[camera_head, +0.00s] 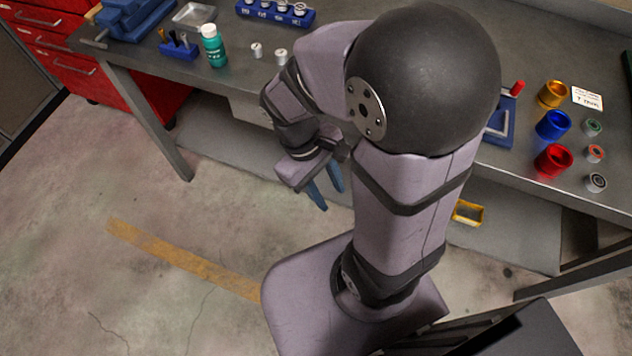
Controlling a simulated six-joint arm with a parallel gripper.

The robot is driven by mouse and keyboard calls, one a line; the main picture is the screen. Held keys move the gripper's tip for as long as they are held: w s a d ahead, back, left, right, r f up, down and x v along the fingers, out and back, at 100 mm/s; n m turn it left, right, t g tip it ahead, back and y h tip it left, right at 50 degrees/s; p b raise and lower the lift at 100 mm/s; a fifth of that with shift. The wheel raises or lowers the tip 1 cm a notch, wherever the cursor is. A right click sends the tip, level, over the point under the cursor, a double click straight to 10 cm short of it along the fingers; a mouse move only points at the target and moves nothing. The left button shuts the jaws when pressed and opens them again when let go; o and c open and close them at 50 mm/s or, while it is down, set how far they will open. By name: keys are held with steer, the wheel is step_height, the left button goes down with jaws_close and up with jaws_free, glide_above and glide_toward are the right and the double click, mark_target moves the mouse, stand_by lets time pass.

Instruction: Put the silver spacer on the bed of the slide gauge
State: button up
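My gripper (331,199) hangs in front of the bench's front edge, over the floor side. Its two blue fingers are apart, with nothing visible between them. A blue device with a red knob (517,87), possibly the slide gauge (508,122), is on the bench. My arm hides much of it, including most of its bed. Two small pale silver cylinders (257,50) (281,56) stand on the bench left of my arm. A grey ring-like piece (596,182) lies at the right. I cannot tell for certain which piece is the silver spacer.
Gold (552,94), blue (553,125) and red (553,160) cups stand at right beside small rings and a card (587,98). The bench's front edge lies beyond my gripper.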

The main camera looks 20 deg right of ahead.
steer(key=m+t+y, duration=0.1)
steer(key=w+a+m, duration=0.1)
steer(key=m, duration=0.1)
steer(key=a+m+t+y, duration=0.1)
steer(key=shift+w+r+m+t+y, duration=0.2)
steer(key=shift+w+m+t+y, duration=0.1)
steer(key=shift+w, duration=0.1)
